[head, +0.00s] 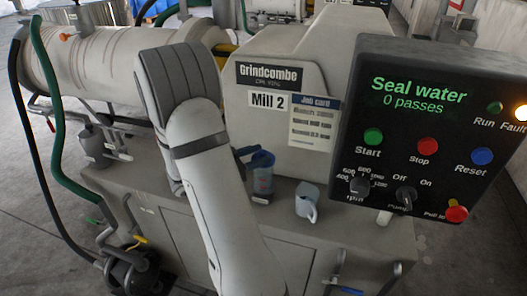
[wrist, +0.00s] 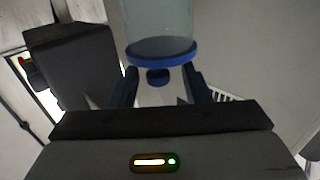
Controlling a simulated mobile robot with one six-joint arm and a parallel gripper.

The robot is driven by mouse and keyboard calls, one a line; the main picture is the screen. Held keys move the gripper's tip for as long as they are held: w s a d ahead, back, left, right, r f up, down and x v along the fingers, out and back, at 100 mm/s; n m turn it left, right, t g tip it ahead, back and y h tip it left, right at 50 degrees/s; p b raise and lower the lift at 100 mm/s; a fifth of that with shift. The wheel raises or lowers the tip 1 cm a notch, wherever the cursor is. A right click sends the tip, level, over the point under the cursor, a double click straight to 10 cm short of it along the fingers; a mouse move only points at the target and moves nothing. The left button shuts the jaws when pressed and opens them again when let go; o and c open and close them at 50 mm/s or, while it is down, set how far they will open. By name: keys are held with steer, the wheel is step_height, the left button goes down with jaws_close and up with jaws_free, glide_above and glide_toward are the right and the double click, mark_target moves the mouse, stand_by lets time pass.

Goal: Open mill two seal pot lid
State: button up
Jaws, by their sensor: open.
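The seal pot (head: 262,182) stands on the mill two bench, below the Mill 2 label (head: 267,101). It looks greyish and see-through with a blue lid (head: 262,159) on top. In the wrist view the clear pot (wrist: 160,18) shows with its blue lid (wrist: 162,50) and a small round blue knob (wrist: 157,77) pointing toward my gripper (wrist: 160,72). My gripper is open, one dark finger on each side of the knob, with gaps visible. In the head view my arm hides most of my gripper.
A pale jug (head: 306,207) stands right of the pot. Another grey pot (head: 94,146) is at the left. A green hose (head: 56,110) runs down the left side.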

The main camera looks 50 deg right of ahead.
steer(key=shift+x, duration=0.9)
steer(key=shift+c, duration=0.4)
